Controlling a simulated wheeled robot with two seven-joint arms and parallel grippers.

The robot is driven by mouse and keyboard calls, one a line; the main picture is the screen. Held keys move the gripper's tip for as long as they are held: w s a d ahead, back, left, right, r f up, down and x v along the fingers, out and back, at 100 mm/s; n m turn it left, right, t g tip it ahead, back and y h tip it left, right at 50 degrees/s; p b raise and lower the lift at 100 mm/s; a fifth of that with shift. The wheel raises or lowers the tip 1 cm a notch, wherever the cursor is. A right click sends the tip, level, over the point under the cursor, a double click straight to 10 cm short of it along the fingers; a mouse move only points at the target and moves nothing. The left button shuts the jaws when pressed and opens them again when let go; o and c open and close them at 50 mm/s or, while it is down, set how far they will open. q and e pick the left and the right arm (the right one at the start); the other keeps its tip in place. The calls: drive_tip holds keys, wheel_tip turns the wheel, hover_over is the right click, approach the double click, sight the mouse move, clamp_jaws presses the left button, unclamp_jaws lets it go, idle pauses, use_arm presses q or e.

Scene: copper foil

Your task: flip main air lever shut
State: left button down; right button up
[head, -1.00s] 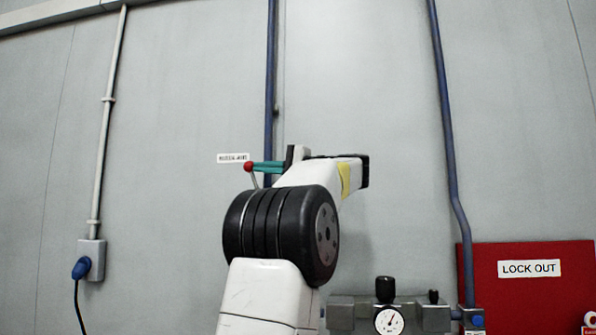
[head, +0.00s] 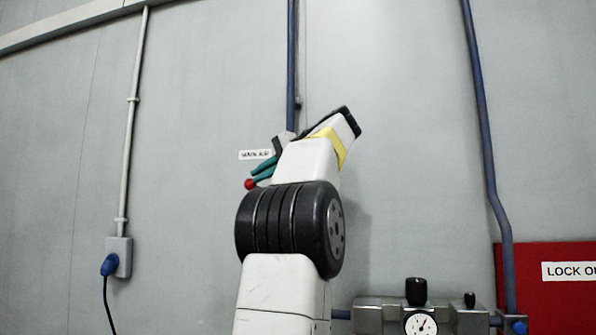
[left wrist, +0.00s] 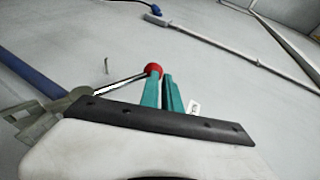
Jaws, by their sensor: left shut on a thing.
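The main air lever is a thin metal rod (left wrist: 118,82) with a red ball knob (head: 250,184). The knob also shows in the left wrist view (left wrist: 153,70), and the rod runs left from it to a grey-green valve body (left wrist: 45,117). My left gripper (head: 262,171) has teal fingers, tilted down to the left, shut on the lever at its knob end. In the left wrist view its fingers (left wrist: 163,88) are close together, with the knob at the tip of one. My wrist hides most of the valve in the head view. My right gripper is not in view.
A small white label (head: 255,154) is on the wall left of the fingers. A blue pipe (head: 292,60) runs up behind my wrist. A regulator with a gauge (head: 420,323) and a red lock-out board (head: 545,295) are at lower right. A blue plug (head: 109,264) is at left.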

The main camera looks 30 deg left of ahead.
sight(251, 186)
use_arm(q)
drive_tip(key=shift+s+a+f, duration=0.3)
drive_tip(key=shift+a+f, duration=0.35)
drive_tip(key=shift+f, duration=0.15)
drive_tip(key=shift+s+a+f, duration=0.25)
drive_tip(key=shift+a+f, duration=0.35)
drive_tip(key=shift+f, duration=0.15)
drive_tip(key=v, duration=0.8)
drive_tip(key=shift+w+d, duration=0.3)
drive_tip(key=shift+d, duration=0.15)
